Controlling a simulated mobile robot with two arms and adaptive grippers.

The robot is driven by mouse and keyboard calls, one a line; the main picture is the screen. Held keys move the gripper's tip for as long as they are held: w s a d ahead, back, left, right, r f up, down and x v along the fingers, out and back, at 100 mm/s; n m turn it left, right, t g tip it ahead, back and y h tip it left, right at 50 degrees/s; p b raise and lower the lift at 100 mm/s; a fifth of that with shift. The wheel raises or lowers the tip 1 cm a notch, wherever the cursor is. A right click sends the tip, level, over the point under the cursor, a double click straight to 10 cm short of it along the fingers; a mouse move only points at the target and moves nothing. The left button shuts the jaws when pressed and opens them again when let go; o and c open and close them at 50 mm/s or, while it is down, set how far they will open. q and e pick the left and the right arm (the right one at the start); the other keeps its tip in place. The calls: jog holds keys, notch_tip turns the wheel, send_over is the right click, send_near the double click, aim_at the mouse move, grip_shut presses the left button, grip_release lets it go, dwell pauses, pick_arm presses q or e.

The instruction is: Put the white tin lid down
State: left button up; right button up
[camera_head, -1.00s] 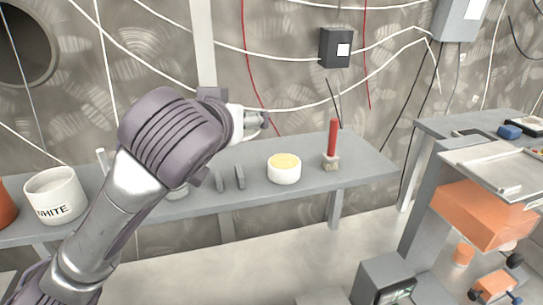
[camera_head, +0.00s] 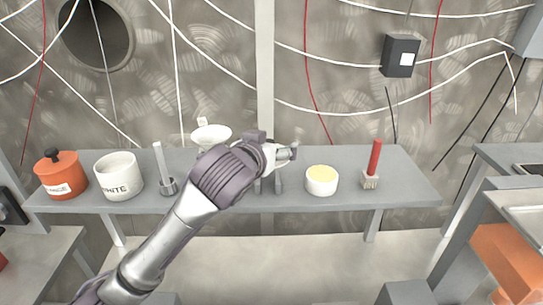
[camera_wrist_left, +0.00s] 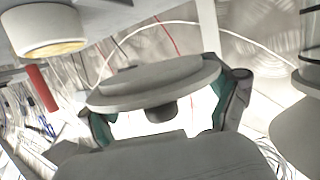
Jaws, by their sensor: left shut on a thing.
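The white tin lid (camera_wrist_left: 150,88) is a round disc with a small dark knob, held between the teal-padded fingers of my left gripper (camera_wrist_left: 165,115) in the left wrist view. In the head view my left gripper (camera_head: 285,153) is small and seen from behind the wrist, above the shelf, and I cannot make out the lid there. An open white tin (camera_head: 321,186) with yellow contents stands on the shelf to the right of the gripper. It also shows at the upper left of the left wrist view (camera_wrist_left: 48,32), apart from the lid. My right gripper is not in view.
The grey shelf (camera_head: 410,190) also carries an orange pot (camera_head: 61,178), a white pot (camera_head: 118,178), a post on a base (camera_head: 164,172), a white funnel-like dish (camera_head: 211,136), two short grey uprights and a red-handled tool (camera_head: 374,160). The shelf's right end is clear.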

pick_arm(q)
jog(key=shift+a+f, duration=0.1)
jog(key=shift+f, duration=0.35)
notch_tip(320, 180, down, 3)
jog(key=shift+a+f+p, duration=0.1)
jog(key=shift+p, duration=0.6)
jog(key=shift+f, duration=0.15)
jog(key=shift+f, duration=0.4)
jog(key=o, duration=0.9)
jog(key=shift+r, duration=0.1)
